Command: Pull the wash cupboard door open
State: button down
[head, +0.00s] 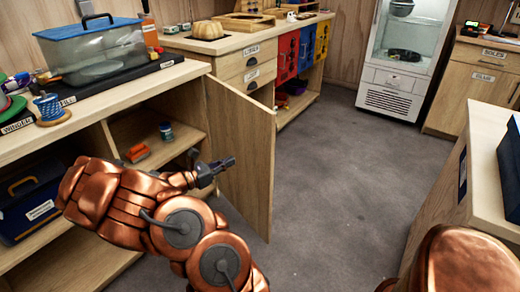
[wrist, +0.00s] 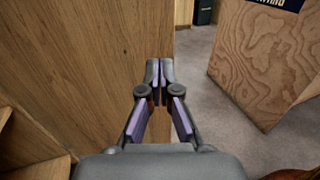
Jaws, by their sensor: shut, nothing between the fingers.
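The wash cupboard door (head: 245,152) is a pale wooden panel standing swung out from the left counter, with the shelves behind it exposed. In the wrist view the door (wrist: 80,70) fills the left half as a wood-grain face. My gripper (head: 231,161) is in front of the door's inner face, on the cupboard side. In the wrist view my gripper (wrist: 160,72) has its fingertips together and empty, close to the door's free edge. I cannot tell whether it touches the door. No handle shows on the visible face.
Cupboard shelves hold a small tin (head: 166,131) and an orange item (head: 138,153). Grey floor (head: 325,165) is open right of the door. Another wooden cabinet (head: 440,205) stands at the right.

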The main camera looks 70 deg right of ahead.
jog(key=b, duration=0.2)
send_near(266, 145)
jog(key=x, duration=0.5)
jog(key=shift+s+f, duration=0.1)
jog(key=shift+s, duration=0.05)
jog(key=shift+x, duration=1)
jog(key=shift+d, duration=0.15)
